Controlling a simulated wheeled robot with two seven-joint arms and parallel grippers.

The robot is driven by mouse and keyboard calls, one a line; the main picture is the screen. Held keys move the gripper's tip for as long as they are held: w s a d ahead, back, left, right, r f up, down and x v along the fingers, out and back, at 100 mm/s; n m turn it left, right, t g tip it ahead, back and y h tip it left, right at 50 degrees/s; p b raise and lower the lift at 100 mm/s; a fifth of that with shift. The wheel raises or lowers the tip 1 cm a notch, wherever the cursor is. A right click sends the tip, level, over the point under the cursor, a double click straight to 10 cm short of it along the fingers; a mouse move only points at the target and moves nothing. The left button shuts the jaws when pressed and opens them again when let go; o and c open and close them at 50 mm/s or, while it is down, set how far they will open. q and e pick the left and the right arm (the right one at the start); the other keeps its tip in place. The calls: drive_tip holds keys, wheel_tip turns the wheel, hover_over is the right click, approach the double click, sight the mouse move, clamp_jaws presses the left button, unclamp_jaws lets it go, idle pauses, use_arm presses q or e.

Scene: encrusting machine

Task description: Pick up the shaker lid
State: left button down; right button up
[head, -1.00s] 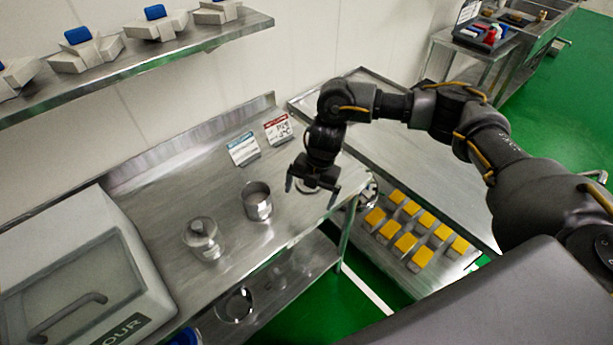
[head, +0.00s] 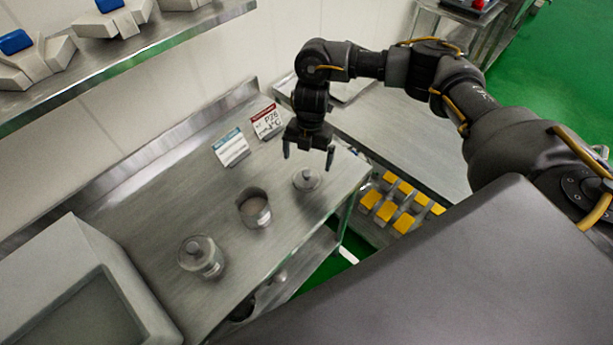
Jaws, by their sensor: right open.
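A round metal shaker lid (head: 306,179) with a small knob lies on the steel table, right of an open metal shaker (head: 254,208). My right gripper (head: 308,160) is open and empty, fingers pointing down, just behind and above the loose lid in the picture. I cannot tell its exact height above the lid. My left gripper is not in view.
Two label cards, one blue (head: 231,147) and one red (head: 268,121), stand behind the lid. A white box (head: 75,290) fills the table's left. A shelf (head: 150,45) hangs at upper left. Yellow-topped items (head: 403,222) sit below the right table.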

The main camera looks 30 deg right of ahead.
sight(307, 173)
drive_tip(key=shift+f, duration=0.55)
drive_tip(key=shift+w+f, duration=0.1)
drive_tip(key=shift+f, duration=0.15)
drive_tip(key=shift+a+f, duration=0.1)
drive_tip(key=shift+s+f, duration=0.25)
drive_tip(key=shift+f, duration=0.1)
drive_tip(key=f, duration=0.2)
drive_tip(key=f+p, duration=0.1)
drive_tip(key=f, duration=0.1)
drive_tip(key=shift+s+a+f, duration=0.1)
drive_tip(key=shift+s+a, duration=0.15)
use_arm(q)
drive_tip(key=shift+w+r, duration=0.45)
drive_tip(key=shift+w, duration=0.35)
use_arm(e)
drive_tip(key=c, duration=0.9)
